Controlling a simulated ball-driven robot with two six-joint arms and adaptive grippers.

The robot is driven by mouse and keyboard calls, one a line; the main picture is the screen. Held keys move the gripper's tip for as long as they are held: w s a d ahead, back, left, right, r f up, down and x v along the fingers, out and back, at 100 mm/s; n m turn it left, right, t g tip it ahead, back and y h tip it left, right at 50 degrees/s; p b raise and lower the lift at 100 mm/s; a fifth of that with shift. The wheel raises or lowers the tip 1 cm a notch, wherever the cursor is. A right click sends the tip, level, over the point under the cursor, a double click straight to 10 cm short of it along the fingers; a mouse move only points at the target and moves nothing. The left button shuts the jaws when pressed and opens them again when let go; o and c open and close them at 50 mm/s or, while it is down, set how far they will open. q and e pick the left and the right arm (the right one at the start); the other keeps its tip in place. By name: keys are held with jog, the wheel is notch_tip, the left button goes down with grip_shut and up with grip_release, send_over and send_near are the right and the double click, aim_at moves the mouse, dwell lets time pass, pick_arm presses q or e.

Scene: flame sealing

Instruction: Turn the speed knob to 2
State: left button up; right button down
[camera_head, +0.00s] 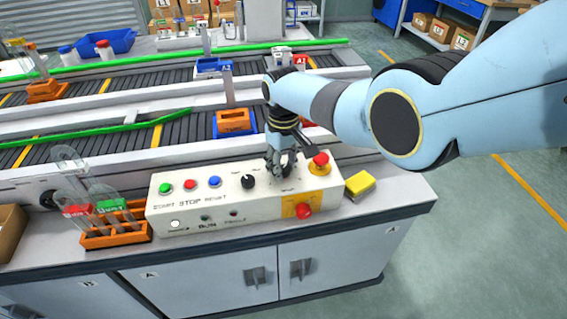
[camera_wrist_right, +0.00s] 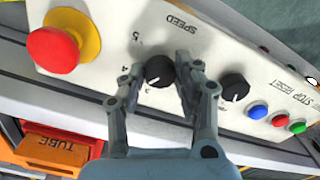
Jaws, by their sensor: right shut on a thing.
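The speed knob (camera_wrist_right: 159,71) is a round black dial on the cream control panel (camera_head: 215,214), beside the printed word SPEED. In the right wrist view it sits between the two fingers of my right gripper (camera_wrist_right: 162,78), which is shut on it. Its white mark points down and left in that view, near a numeral that looks like 3, though it is too small to be sure. In the head view my right gripper (camera_head: 281,166) reaches down onto the panel and mostly hides this knob. My left gripper is not in view.
A second black knob (camera_head: 248,181) stands beside the gripper, with blue, red and green buttons further left. A red emergency button (camera_head: 320,160) and another red knob (camera_head: 304,211) are to the right. A yellow block (camera_head: 360,184) and orange tube rack (camera_head: 117,234) flank the panel.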

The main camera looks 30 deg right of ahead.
jog(key=n, duration=0.4)
jog(key=shift+n, duration=0.4)
jog(key=n, duration=0.4)
jog(key=shift+w+p, duration=0.1)
jog(key=shift+p, duration=0.3)
jog(key=n, duration=0.9)
jog(key=shift+n, duration=0.3)
jog(key=c, duration=0.9)
grip_release()
jog(key=shift+c, duration=0.2)
